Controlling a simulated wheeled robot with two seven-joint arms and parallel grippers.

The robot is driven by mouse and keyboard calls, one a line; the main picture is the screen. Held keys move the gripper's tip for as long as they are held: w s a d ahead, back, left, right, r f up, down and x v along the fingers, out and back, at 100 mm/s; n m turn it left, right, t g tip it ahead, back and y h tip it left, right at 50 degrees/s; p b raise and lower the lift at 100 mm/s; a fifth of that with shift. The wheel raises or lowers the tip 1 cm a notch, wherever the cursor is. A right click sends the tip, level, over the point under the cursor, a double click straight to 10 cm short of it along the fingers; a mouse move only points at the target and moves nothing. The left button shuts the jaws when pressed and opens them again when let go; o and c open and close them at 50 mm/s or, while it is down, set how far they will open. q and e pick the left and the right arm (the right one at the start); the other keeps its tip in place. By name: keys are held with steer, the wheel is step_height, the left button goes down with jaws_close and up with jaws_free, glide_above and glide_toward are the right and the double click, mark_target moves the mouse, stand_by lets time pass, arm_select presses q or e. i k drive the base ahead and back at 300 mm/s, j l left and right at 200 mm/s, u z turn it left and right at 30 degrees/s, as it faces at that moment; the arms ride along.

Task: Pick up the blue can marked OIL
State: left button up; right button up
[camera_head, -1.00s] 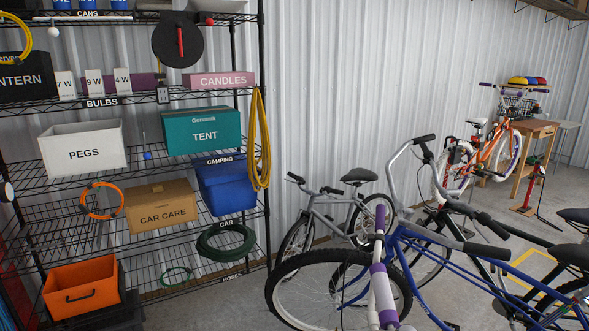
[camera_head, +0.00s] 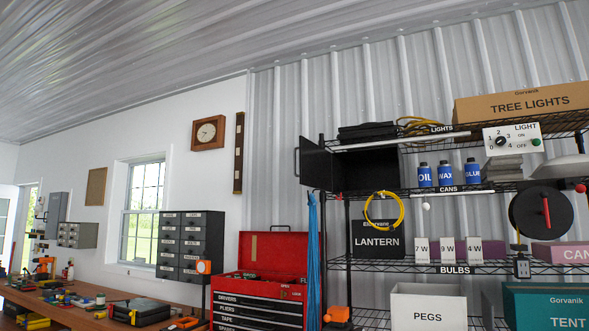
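The blue can marked OIL (camera_head: 425,175) stands upright on the wire shelf labelled CANS (camera_head: 447,189), right of centre in the head view. It has a dark cap and is the leftmost of three similar cans. The blue WAX can (camera_head: 445,174) stands just to its right, and the blue GLUE can (camera_head: 472,172) stands right of that. Neither of my grippers shows in the head view.
An open dark cabinet door (camera_head: 314,163) juts out left of the cans. Below are the LANTERN box (camera_head: 378,241), bulb boxes (camera_head: 447,250) and a PEGS bin (camera_head: 428,308). A red tool chest (camera_head: 262,281) and a cluttered workbench (camera_head: 150,301) stand left.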

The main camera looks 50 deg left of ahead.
mark_target(425, 172)
steer(key=k+j, duration=0.15)
steer(key=j, duration=0.3)
steer(key=k+j+u, duration=0.1)
steer(key=j, duration=0.3)
steer(key=k+j, duration=0.2)
steer(key=j, duration=0.25)
steer(key=k+j+u, duration=0.1)
steer(key=j, duration=0.35)
steer(key=k+j, duration=0.15)
steer(key=j, duration=0.3)
steer(key=k+j+u, duration=0.1)
steer(key=j, duration=0.35)
steer(key=k+j, duration=0.1)
steer(key=j, duration=0.4)
steer(key=k+j+u, duration=0.1)
steer(key=j, duration=0.35)
steer(key=i+l, duration=0.2)
steer(key=l, duration=0.15)
steer(key=i+l, duration=0.2)
steer(key=l, duration=0.2)
steer(key=i+l, duration=0.2)
steer(key=l, duration=0.15)
